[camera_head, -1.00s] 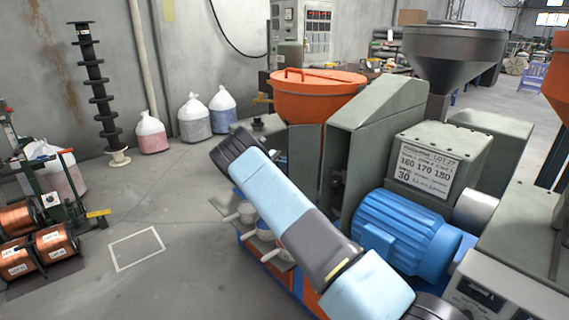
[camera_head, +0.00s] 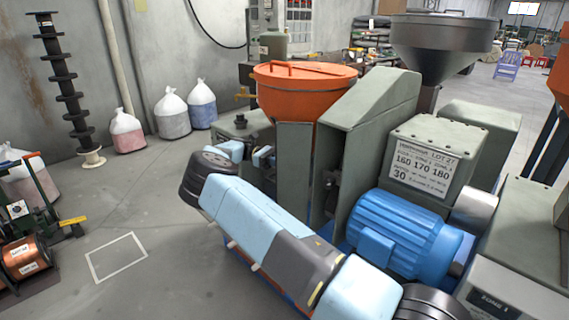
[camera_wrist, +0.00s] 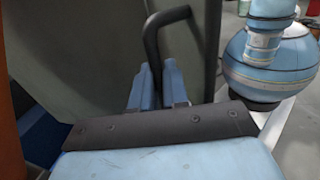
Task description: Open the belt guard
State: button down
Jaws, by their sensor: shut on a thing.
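The belt guard (camera_head: 372,112) is a tall grey-green housing with a sloped top, behind the blue motor. A flat grey-green panel (camera_head: 293,165) stands out at its left front, with a dark gap between them. In the wrist view a grey-green panel (camera_wrist: 80,65) fills the left and middle, with a dark bent handle (camera_wrist: 170,20) on it. My gripper (camera_wrist: 155,85) is shut on this handle, its blue fingers around the lower part.
An orange lidded hopper (camera_head: 300,88) stands behind the panel. The blue motor (camera_head: 405,232) and a grey box with a label (camera_head: 430,150) are close right of my arm. Floor with a white marked square (camera_head: 117,257) is free at left, beyond it copper spools (camera_head: 24,257).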

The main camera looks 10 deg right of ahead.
jog(key=shift+s+d+f, duration=0.1)
jog(key=shift+s+d, duration=0.25)
jog(key=c, duration=1.6)
grip_release()
jog(key=shift+o, duration=0.8)
jog(key=shift+s+d+r, duration=0.1)
jog(key=shift+s+r, duration=0.15)
jog(key=shift+o, duration=0.6)
jog(key=shift+w+a+f, duration=0.2)
jog(key=shift+w+a, duration=0.05)
